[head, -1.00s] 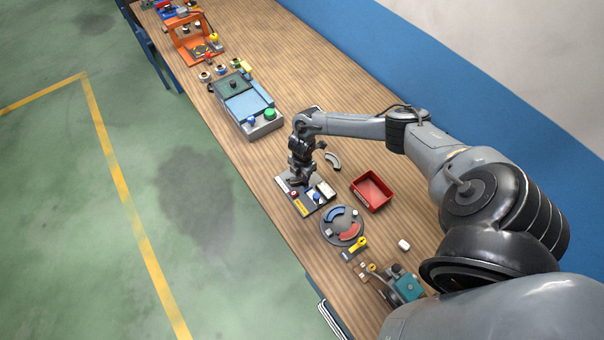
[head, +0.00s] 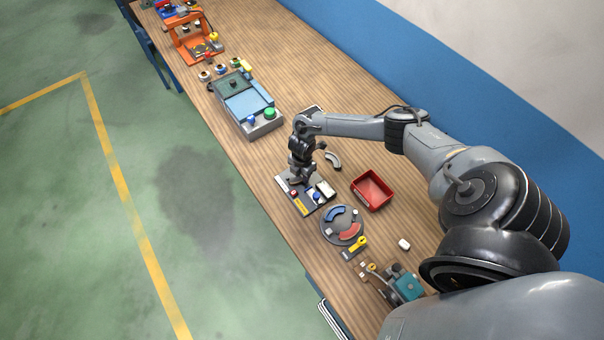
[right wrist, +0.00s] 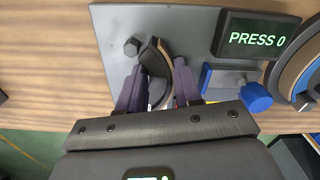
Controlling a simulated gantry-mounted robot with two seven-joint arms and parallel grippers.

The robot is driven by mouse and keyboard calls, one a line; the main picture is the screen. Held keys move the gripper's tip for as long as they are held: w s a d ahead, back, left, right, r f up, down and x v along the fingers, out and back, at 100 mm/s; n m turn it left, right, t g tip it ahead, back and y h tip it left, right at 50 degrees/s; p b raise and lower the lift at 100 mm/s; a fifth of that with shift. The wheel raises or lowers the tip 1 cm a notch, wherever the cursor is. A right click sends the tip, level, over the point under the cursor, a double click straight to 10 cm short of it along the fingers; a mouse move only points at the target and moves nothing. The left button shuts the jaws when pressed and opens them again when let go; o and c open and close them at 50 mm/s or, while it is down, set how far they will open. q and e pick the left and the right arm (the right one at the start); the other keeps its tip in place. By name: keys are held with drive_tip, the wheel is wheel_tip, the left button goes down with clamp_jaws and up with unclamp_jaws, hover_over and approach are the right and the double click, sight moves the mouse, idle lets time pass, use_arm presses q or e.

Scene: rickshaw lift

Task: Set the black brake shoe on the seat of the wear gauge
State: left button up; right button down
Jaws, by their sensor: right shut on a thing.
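The wear gauge (head: 303,207) is a grey plate on the bench below my right gripper (head: 297,181). In the right wrist view its bare plate (right wrist: 112,40) carries a hex bolt, a display reading "PRESS 0" (right wrist: 257,38) and a blue knob (right wrist: 256,97). My right gripper (right wrist: 157,80) points down over the plate and is shut on the black brake shoe (right wrist: 147,57), a curved piece with a paler lining. The shoe is upright beside the bolt. Whether it touches the seat I cannot tell; the fingers hide its lower part. My left gripper is not in view.
A grey curved shoe (head: 332,161) lies behind the gauge, near a red bin (head: 372,205). A round dark tray (head: 341,240) with blue and red shoes stands close in front. A blue-topped grey box (head: 265,128) is farther up the bench.

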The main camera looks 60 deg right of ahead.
drive_tip(key=c, duration=1)
unclamp_jaws()
drive_tip(key=o, duration=0.7)
drive_tip(key=shift+r+p, duration=0.4)
wheel_tip(320, 180, up, 4)
drive_tip(key=p, duration=0.4)
drive_tip(key=shift+r, duration=0.25)
drive_tip(key=shift+r+p, duration=0.85)
drive_tip(key=shift+p, duration=0.2)
